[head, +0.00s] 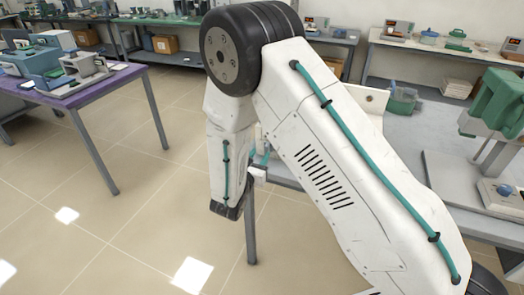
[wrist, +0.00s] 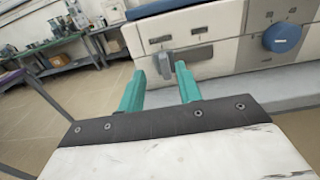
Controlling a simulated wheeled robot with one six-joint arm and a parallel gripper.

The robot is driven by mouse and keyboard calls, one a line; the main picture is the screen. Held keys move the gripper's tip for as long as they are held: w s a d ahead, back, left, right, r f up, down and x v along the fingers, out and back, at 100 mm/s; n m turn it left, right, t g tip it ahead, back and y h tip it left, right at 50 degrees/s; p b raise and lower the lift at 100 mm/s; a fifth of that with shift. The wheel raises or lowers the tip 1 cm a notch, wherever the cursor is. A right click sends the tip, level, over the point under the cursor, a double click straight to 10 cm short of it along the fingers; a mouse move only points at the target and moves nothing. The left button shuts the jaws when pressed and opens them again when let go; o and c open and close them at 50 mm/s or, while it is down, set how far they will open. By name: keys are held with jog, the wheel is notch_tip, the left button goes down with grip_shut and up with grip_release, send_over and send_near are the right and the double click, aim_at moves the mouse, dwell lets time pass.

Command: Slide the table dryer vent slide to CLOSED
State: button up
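The table dryer's white front panel (wrist: 232,52) fills the upper right of the wrist view. A grey slide handle (wrist: 164,64) sits at the left end of a dark slot (wrist: 192,54) in it, taken to be the vent slide. Small marks above the slot are too small to read. My gripper (wrist: 160,75) is open, with its two teal fingers pointing at the panel. In the picture the slide handle appears between the fingertips; I cannot tell whether either finger touches it. In the head view my arm hides most of the gripper and the dryer.
A round blue knob (wrist: 282,37) is on the same panel, right of the slot. The grey bench top (wrist: 225,96) lies below the panel. A green device (head: 495,105) stands at the right of the bench. A purple table (head: 95,88) is at left; the floor between is clear.

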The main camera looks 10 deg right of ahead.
jog(key=shift+v, duration=1.7)
jog(key=s+d+r+m+g+h, duration=0.1)
jog(key=s+d+r+m+g, duration=0.4)
jog(key=s+d+m+g, duration=0.3)
jog(key=s+d+r+m+g+h, duration=0.1)
jog(key=s+d+r+m+g, duration=0.3)
jog(key=s+d+m+g, duration=0.45)
jog(key=s+a+r+m+t+y, duration=0.3)
jog(key=s+r+m+y, duration=0.9)
jog(key=s+r, duration=0.3)
jog(key=shift+s+r+y, duration=0.2)
jog(key=shift+s+y, duration=0.1)
jog(key=shift+s, duration=1.35)
